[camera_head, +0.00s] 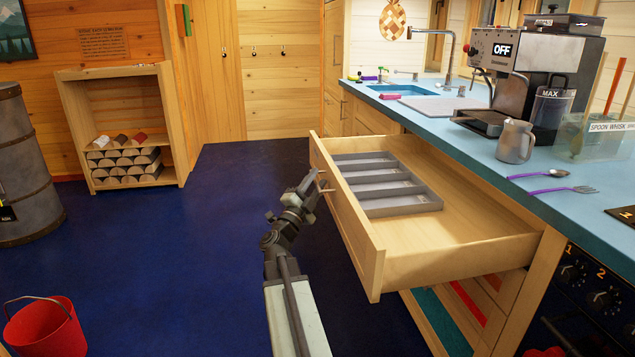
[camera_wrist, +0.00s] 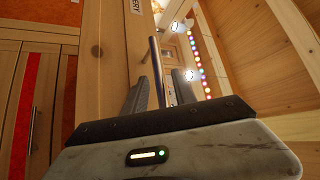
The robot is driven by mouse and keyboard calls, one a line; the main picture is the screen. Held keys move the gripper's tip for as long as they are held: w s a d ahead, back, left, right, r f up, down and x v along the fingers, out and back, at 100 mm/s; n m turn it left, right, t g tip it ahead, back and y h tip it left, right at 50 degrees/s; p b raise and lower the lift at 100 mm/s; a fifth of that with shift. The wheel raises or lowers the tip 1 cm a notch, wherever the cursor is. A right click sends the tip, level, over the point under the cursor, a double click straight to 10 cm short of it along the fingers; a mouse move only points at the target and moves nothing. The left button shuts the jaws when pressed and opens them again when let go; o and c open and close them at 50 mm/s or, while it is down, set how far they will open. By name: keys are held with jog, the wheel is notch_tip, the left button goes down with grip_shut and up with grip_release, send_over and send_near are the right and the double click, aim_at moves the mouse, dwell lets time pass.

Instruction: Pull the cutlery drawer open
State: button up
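The cutlery drawer (camera_head: 345,215) stands far out from under the blue counter, with a grey cutlery tray (camera_head: 408,206) inside it. Its front, with a label ending in "ERY", shows in the wrist view (camera_wrist: 113,70). My gripper (camera_head: 312,188) is at the outside of the drawer front, at the handle (camera_head: 325,183). In the wrist view the dark handle bar (camera_wrist: 154,60) runs between the two fingers of my gripper (camera_wrist: 160,88). The fingers are apart, and a gap shows between the bar and the right finger. The tray looks empty.
The counter (camera_head: 450,135) carries a coffee machine (camera_head: 535,80), a metal jug (camera_head: 515,142) and purple-handled cutlery (camera_head: 550,190). A firewood shelf (camera_head: 125,130), a barrel (camera_head: 25,165) and a red bucket (camera_head: 45,328) stand at the left. The blue floor between is clear.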

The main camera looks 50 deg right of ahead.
jog(key=shift+a+f, duration=0.15)
jog(key=shift+a, duration=0.05)
jog(key=b+v, duration=0.3)
jog(key=v, duration=0.4)
jog(key=shift+a, duration=0.15)
